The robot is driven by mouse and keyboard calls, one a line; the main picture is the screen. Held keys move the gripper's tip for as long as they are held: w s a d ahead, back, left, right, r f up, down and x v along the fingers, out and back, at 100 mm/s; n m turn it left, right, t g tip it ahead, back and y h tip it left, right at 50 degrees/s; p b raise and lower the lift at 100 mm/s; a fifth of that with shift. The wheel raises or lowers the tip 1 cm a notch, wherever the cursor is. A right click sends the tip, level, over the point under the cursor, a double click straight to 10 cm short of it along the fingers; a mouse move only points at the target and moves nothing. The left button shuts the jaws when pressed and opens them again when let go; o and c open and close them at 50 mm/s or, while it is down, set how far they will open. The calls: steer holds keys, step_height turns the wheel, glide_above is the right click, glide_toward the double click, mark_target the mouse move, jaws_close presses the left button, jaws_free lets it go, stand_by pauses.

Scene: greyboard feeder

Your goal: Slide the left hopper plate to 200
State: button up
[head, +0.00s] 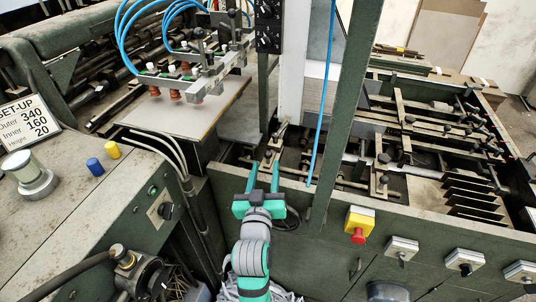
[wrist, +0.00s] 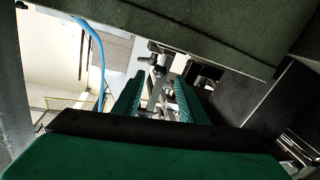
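My gripper (head: 263,170) reaches up from the bottom of the head view to the front edge of the machine bed. Its two teal fingers stand apart, with a gap between them. In the wrist view the fingers (wrist: 157,90) are also apart, and a metal bar with a knob (wrist: 158,60) shows beyond and between them. In the head view a metal bar with a dark knob (head: 277,138) lies just past the fingertips. I cannot tell if the fingers touch it. I cannot tell for sure which part is the left hopper plate, and I can read no scale.
A green post (head: 345,110) and a blue hose (head: 322,95) stand right of my gripper. A grey board (head: 190,112) lies under suction cups at left. A set-up sign (head: 28,120) reads Outer 340, Inner 160, Height 20. A red stop button (head: 358,236) is on the front panel.

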mark_target(267, 157)
steer(key=w, duration=0.6)
steer(key=shift+w+d, duration=0.35)
steer(key=shift+w, duration=0.05)
